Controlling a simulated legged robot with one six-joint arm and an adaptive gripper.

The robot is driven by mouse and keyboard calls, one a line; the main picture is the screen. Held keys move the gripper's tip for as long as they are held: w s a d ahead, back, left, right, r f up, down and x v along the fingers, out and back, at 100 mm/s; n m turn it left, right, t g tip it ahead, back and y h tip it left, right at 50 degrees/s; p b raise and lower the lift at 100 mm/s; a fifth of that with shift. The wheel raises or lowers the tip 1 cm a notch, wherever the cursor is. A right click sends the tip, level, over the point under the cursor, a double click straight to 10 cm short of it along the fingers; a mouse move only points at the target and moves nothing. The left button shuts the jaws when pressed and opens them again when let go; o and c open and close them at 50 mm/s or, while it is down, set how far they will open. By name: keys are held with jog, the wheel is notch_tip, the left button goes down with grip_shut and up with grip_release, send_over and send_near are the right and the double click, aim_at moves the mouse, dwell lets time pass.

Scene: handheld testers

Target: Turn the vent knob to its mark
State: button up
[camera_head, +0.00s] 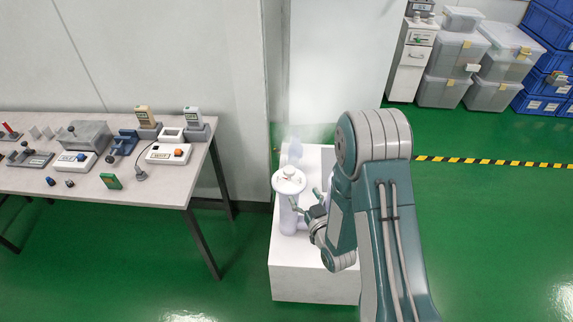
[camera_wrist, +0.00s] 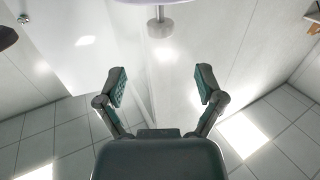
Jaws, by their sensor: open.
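A pale device with a round white top (camera_head: 289,180) stands on a white pedestal (camera_head: 310,288) in the head view. A small raised part with a reddish spot sits on that top; I cannot tell whether it is the vent knob, and no mark can be made out. My gripper (camera_head: 307,199) is just right of the device, its fingers spread towards it. In the wrist view my gripper (camera_wrist: 160,84) is open and empty between its fingers. A grey round piece on a short stem (camera_wrist: 160,27) shows beyond the fingertips, apart from them.
A table (camera_head: 120,190) with several small devices stands at the left. Whitish mist (camera_head: 308,132) hangs behind the pedestal, near a pale wall panel. Clear bins (camera_head: 455,55) and blue crates (camera_head: 548,60) are stacked at the back right. The green floor at right is open.

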aim_at(292, 175)
jog(key=x, duration=1)
jog(key=shift+w+a, duration=0.2)
jog(key=shift+w, duration=0.05)
jog(key=c, duration=1.1)
